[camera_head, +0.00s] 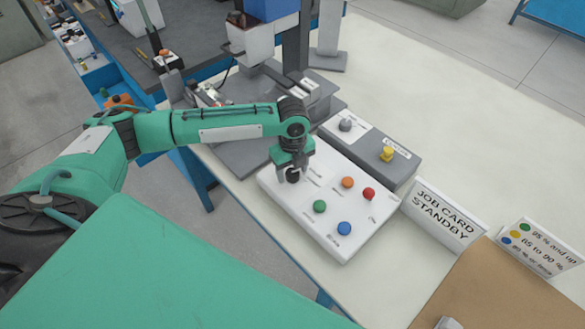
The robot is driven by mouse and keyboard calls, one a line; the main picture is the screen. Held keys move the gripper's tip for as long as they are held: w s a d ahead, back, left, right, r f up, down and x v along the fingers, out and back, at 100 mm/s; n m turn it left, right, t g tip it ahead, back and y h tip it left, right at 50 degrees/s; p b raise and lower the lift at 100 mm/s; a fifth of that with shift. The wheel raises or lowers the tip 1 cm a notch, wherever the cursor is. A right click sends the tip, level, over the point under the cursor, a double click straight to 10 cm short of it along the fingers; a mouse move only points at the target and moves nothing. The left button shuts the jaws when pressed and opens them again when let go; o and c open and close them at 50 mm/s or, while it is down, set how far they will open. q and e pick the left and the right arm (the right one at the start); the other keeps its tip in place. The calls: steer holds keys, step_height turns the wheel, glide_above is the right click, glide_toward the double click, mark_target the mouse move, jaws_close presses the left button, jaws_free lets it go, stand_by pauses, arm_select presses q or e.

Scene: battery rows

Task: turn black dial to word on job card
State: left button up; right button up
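The white panel (335,240) lies on the table and carries orange, red, green and blue knobs. The black dial (292,177) is at the panel's upper left, partly hidden by my gripper. My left gripper (292,172) points down over the dial, with its fingers at the dial's sides. Whether the fingers press on it is too small to tell. The dial's pointer and the words around it are not readable. The white job card (443,217) stands right of the panel and reads "JOB CARD STANDBY".
A grey box (400,171) with a grey knob (345,124) and a yellow knob (387,153) sits behind the panel. A percentage sign (540,247) stands at the right, near a brown board (500,295). The pale table is clear at the back right.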

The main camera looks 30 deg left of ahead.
arm_select(q)
steer(key=c, duration=0.7)
steer(key=shift+c, duration=1.1)
steer(key=shift+r+n+p, duration=0.2)
steer(key=shift+n+p, duration=0.1)
steer(key=shift+p, duration=0.35)
steer(key=n+p, duration=1.1)
steer(key=p, duration=0.3)
steer(key=shift+n, duration=0.4)
steer(key=shift+f+n+p, duration=0.1)
steer(key=shift+n+p, duration=1.65)
steer(key=shift+n, duration=0.15)
steer(key=shift+w, duration=0.1)
steer(key=o, duration=1)
